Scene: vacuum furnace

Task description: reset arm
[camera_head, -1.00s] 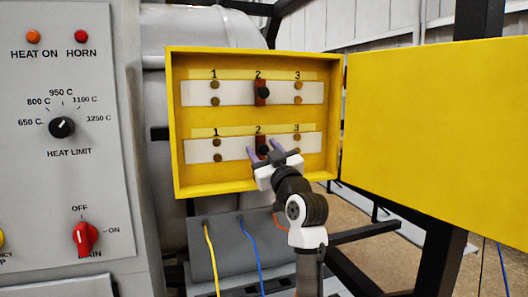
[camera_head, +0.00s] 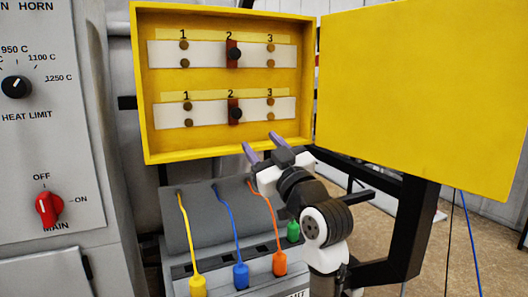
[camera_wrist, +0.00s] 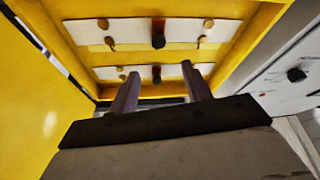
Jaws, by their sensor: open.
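My gripper (camera_head: 260,146) is open and empty. In the head view it is in front of the lower right part of the open yellow box (camera_head: 225,158), apart from the terminals. Its purple fingers also show spread in the wrist view (camera_wrist: 157,82). The box holds two white strips with brass posts numbered 1 to 3. A dark red piece with a black knob sits at position 2 on the upper strip (camera_head: 167,54) and on the lower strip (camera_head: 166,117).
The yellow box door (camera_head: 420,100) stands open at right. Below the box are yellow (camera_head: 185,235), blue (camera_head: 230,235) and orange (camera_head: 268,220) cables with plugs. A grey control panel with a red switch (camera_head: 48,209) and a black knob (camera_head: 16,87) stands at left. A black frame is at right.

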